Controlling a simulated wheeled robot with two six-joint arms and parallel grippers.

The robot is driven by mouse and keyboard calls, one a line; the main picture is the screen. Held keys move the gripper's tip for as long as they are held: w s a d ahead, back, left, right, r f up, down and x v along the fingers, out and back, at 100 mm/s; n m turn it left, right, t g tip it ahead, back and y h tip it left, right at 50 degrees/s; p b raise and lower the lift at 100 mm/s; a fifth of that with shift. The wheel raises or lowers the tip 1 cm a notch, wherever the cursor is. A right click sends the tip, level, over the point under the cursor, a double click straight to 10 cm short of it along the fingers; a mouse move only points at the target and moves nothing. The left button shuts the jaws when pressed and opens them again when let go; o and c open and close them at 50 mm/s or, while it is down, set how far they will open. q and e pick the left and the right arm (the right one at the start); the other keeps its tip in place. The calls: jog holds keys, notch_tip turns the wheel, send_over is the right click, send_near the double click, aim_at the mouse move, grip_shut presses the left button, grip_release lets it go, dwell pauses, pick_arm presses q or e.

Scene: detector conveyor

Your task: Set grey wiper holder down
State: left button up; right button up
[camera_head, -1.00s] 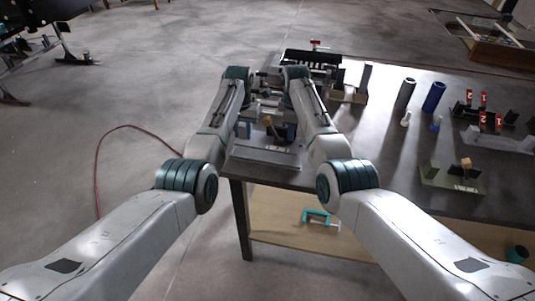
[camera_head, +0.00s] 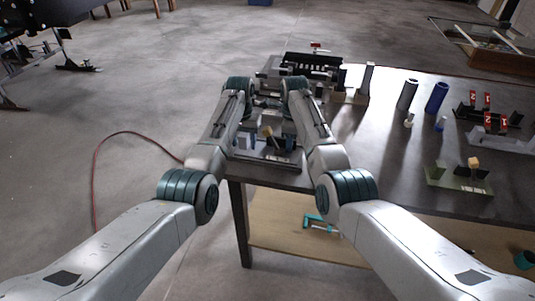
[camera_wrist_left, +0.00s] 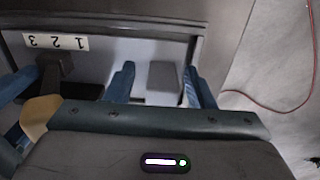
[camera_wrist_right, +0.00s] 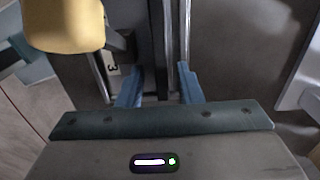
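The grey wiper holder (camera_head: 262,160) sits between my two arms near the table's front left edge, partly hidden by them. A label with 1, 2 and 3 shows on it in the left wrist view (camera_wrist_left: 56,41). A tan block (camera_head: 266,131) rises at its middle. My left gripper (camera_head: 247,124) is at its left side; its blue fingers are spread, with a pale grey block between them and gaps showing (camera_wrist_left: 160,85). My right gripper (camera_head: 291,124) is at its right side; its fingers also stand apart around a narrow upright part (camera_wrist_right: 160,90). Exact contact underneath is hidden.
A black slotted rack (camera_head: 312,62) stands behind. Grey (camera_head: 407,95) and blue (camera_head: 436,98) cylinders, a green holder (camera_head: 459,182) and red-tagged parts (camera_head: 488,120) occupy the right. A wooden shelf (camera_head: 280,232) lies below the tabletop. Table surface (camera_head: 385,150) right of my arms is clear.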

pick_arm(q)
jog(key=shift+r, duration=0.3)
pick_arm(e)
jog(key=shift+d, duration=0.1)
pick_arm(q)
notch_tip(320, 180, up, 11)
jog(key=shift+r, duration=0.15)
pick_arm(e)
jog(key=shift+w+r, duration=0.1)
jog(key=shift+r, duration=0.05)
notch_tip(320, 180, up, 12)
